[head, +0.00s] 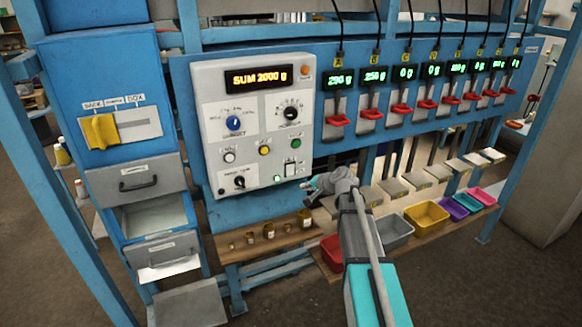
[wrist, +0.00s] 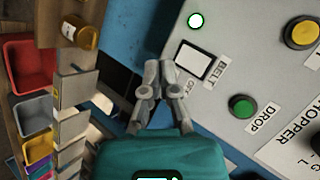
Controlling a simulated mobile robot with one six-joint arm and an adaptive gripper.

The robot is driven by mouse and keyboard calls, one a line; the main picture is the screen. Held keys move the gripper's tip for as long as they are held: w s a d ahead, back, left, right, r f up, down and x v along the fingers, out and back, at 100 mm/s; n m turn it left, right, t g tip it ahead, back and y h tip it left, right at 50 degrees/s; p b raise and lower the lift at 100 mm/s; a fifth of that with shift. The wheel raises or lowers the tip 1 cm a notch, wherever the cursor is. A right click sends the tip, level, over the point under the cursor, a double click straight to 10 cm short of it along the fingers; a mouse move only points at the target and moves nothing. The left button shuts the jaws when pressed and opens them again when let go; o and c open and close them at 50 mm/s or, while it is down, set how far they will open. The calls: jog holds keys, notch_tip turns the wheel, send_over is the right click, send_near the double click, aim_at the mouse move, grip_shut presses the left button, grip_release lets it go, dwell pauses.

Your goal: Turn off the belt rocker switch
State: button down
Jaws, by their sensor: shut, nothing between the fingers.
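The belt rocker switch (wrist: 193,58) is a pale rocker in a dark frame on the grey control panel (head: 250,110), with BELT and OFF labels beside it. It is small in the head view (head: 289,169), low on the panel. A round lamp (wrist: 196,20) near it glows, green in the head view. Which side of the rocker is pressed in, I cannot tell. My gripper (wrist: 160,68) is shut and empty, with its fingertips just beside the rocker near the panel's edge. It also shows in the head view (head: 307,187). Whether it touches the panel is unclear.
The green DROP button (wrist: 242,106) and a yellow button (wrist: 301,33) are close by on the panel. Small brown jars (head: 269,231) stand on a wooden shelf below. Coloured bins (head: 427,216) stand to the right, under a row of scale displays and red-tipped levers.

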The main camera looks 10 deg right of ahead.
aim_at(290, 170)
jog(key=shift+w, duration=0.1)
jog(key=shift+w+a+r+p, duration=0.15)
jog(key=shift+w+a, duration=0.2)
jog(key=shift+w, duration=1.05)
jog(key=shift+w+a+r+p, duration=0.2)
jog(key=shift+w+a, duration=0.15)
jog(key=shift+w, duration=1)
jog(key=shift+w+a+r+p, duration=0.15)
jog(key=shift+w+a, duration=0.2)
jog(key=shift+w, duration=1.05)
jog(key=shift+w+a+r, duration=0.1)
jog(key=shift+w+a, duration=0.05)
jog(key=shift+w, duration=0.55)
jog(key=shift+s, duration=0.1)
jog(key=shift+s, duration=0.65)
jog(key=shift+s+d+f+b, duration=0.15)
jog(key=shift+s+d, duration=0.1)
jog(key=shift+s, duration=0.55)
jog(key=shift+s+d+f+b, duration=0.1)
jog(key=shift+s+d, duration=0.15)
jog(key=shift+s, duration=0.6)
jog(key=shift+s+d+f+b, duration=0.15)
jog(key=shift+s+d, duration=0.1)
jog(key=shift+s, duration=0.55)
